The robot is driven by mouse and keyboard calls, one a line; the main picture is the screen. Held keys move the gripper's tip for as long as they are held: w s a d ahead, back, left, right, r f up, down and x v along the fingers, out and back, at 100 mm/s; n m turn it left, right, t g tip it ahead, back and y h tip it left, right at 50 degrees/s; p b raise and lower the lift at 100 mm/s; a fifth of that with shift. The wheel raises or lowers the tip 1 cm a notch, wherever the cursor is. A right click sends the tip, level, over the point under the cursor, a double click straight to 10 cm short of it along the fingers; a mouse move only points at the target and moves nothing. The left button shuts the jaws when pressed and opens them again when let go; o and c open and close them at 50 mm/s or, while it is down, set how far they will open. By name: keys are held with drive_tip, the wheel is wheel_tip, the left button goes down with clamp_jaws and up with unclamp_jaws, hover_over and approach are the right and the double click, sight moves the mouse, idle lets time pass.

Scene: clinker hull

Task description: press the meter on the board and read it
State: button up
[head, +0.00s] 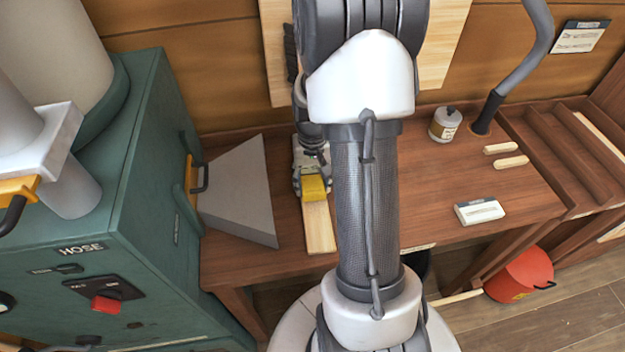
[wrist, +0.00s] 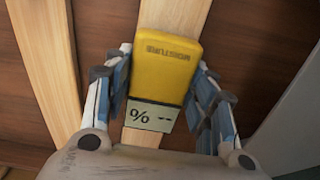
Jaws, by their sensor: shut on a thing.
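The yellow moisture meter (wrist: 168,58) is between the two blue-padded fingers of my gripper (wrist: 160,88) in the wrist view. The gripper is shut on it. Its pale display (wrist: 152,116) reads "% --", with no number. The meter lies over a pale wooden board (wrist: 183,14); I cannot tell whether it touches the wood. In the head view my gripper (head: 312,172) points down at the bench, with the meter (head: 315,187) over the far part of the board (head: 320,230). My arm hides the area right of it.
A grey wedge-shaped block (head: 240,190) stands close left of the board, beside a green machine (head: 130,215). A second pale strip (wrist: 46,60) shows in the wrist view. A can (head: 445,123) and a small box (head: 480,211) sit right on the bench, with clear room between.

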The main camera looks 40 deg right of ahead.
sight(313, 181)
drive_tip(key=shift+s+f, duration=0.1)
drive_tip(key=shift+f, duration=0.4)
idle(1.8)
wheel_tip(313, 181, up, 8)
drive_tip(key=p, duration=0.6)
drive_tip(key=shift+r, duration=0.15)
idle(0.9)
